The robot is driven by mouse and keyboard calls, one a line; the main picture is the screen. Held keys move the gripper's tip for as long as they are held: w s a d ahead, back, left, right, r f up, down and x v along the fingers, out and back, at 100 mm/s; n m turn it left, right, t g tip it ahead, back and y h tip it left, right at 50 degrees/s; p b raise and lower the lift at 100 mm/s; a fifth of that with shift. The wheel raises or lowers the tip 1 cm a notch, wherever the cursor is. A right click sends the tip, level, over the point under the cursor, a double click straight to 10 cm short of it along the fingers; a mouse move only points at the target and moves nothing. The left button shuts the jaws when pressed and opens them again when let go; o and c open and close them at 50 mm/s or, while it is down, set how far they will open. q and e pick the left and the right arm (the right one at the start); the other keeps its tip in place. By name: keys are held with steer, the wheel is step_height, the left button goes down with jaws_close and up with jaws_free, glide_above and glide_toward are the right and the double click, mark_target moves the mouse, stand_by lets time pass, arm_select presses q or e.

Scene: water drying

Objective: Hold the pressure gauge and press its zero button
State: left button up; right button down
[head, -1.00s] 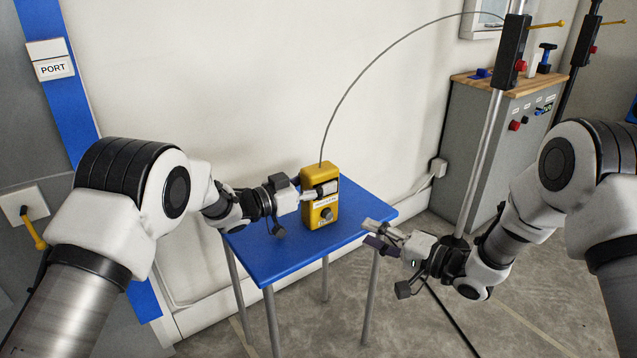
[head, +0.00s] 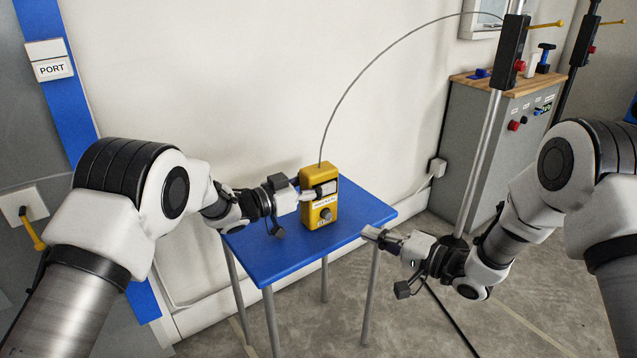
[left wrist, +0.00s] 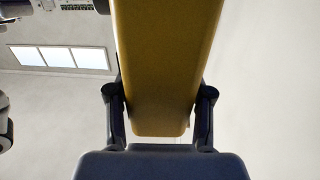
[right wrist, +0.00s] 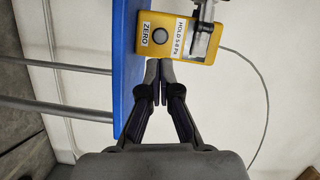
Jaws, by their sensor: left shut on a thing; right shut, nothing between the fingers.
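The yellow pressure gauge (head: 318,170) stands upright on the blue table, with a thin grey cable rising from its top. My left gripper (head: 318,193) is shut on it, a finger across its front. In the left wrist view the gauge body (left wrist: 165,60) sits between both fingers. The round grey zero button (head: 326,214) is low on the front. In the right wrist view the button (right wrist: 160,37) shows beside its ZERO label (right wrist: 143,31). My right gripper (head: 370,234) is shut and empty, apart from the gauge, near the table's right edge; its closed fingertips (right wrist: 158,68) point towards the gauge.
The small blue table (head: 270,265) has bare top around the gauge. A grey cabinet (head: 487,150) with a wooden top stands at the right, behind a metal pole (head: 478,165). The white wall is close behind the table.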

mark_target(327, 215)
stand_by(0.5)
steer(key=s+n+g, duration=0.1)
steer(key=n+g, duration=0.1)
steer(key=n, duration=0.3)
steer(key=s+a+n+g+h, duration=0.1)
steer(key=n+g, duration=0.1)
steer(key=n, duration=0.4)
steer(key=s+n+g+h, duration=0.1)
steer(key=n+g, duration=0.1)
steer(key=n, duration=0.4)
steer(key=shift+s+a+f+g, duration=0.15)
steer(key=shift+a+f+g, duration=0.05)
steer(key=shift+a+g, duration=0.15)
steer(key=shift+w+a, duration=0.8)
steer(key=shift+w, duration=0.45)
steer(key=shift+w+a, duration=0.8)
steer(key=shift+w, duration=0.4)
steer(key=shift+w+a, duration=0.8)
steer(key=shift+w, duration=0.45)
